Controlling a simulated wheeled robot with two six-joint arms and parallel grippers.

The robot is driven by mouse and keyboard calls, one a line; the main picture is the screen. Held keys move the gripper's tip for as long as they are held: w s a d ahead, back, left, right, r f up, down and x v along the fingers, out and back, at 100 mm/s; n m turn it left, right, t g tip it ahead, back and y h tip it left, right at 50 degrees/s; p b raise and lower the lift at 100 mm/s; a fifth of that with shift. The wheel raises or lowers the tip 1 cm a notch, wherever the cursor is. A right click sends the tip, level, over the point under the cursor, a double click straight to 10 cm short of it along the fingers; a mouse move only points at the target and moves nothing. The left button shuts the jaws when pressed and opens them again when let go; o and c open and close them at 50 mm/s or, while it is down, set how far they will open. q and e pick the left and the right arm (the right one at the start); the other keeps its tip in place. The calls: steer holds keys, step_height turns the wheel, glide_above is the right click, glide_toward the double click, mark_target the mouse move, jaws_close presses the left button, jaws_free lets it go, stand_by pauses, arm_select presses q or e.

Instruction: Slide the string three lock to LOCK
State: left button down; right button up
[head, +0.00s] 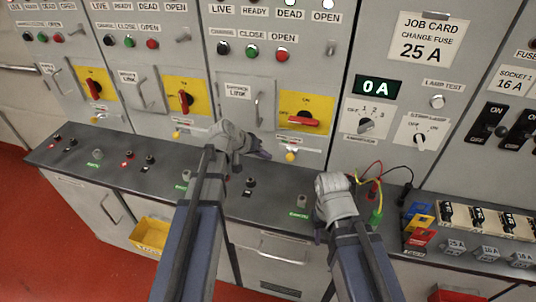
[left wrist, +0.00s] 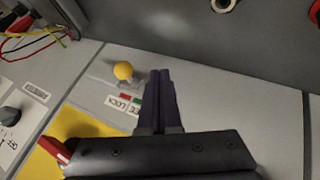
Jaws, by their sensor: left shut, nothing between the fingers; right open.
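The string three lock is a small yellow knob (head: 291,156) on a pale slide, below the third yellow switch plate (head: 318,127) in the head view. In the left wrist view the yellow knob (left wrist: 123,71) stands near a label strip (left wrist: 122,104) reading FREE and LOCK. I cannot tell which end of its slide it is at. My left gripper (head: 266,154) is shut and empty, with its dark fingertips (left wrist: 160,74) just beside the knob, seemingly apart from it. My right gripper (head: 318,238) is open and empty above the bench front, its fingers partly hidden.
The red switch handle (head: 304,121) on the third plate lies nearly level. The grey bench (head: 272,190) below carries small posts and buttons. Red, yellow and black leads (head: 378,180) and coloured blocks (head: 419,222) stand to the right. A yellow bin (head: 150,235) is low at left.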

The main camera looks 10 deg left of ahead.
arm_select(q)
steer(key=p+v, duration=0.5)
steer(key=v, duration=0.2)
steer(key=shift+s+a+r, duration=0.2)
steer(key=shift+a+r, duration=0.05)
steer(key=shift+r, duration=0.05)
steer(key=s+d+f+m+g+y, duration=0.2)
steer(key=s+d+g+y, duration=0.1)
steer(key=s+d, duration=0.4)
steer(key=s+d+f+m+g+y, duration=0.2)
steer(key=s+d, duration=0.5)
steer(key=s, duration=0.5)
steer(key=shift+s+d+f+g+y, duration=0.3)
steer(key=shift+f+g+y, duration=0.2)
steer(key=shift+g+y, duration=0.3)
steer(key=c, duration=1.6)
jaws_free()
steer(key=shift+w, duration=0.1)
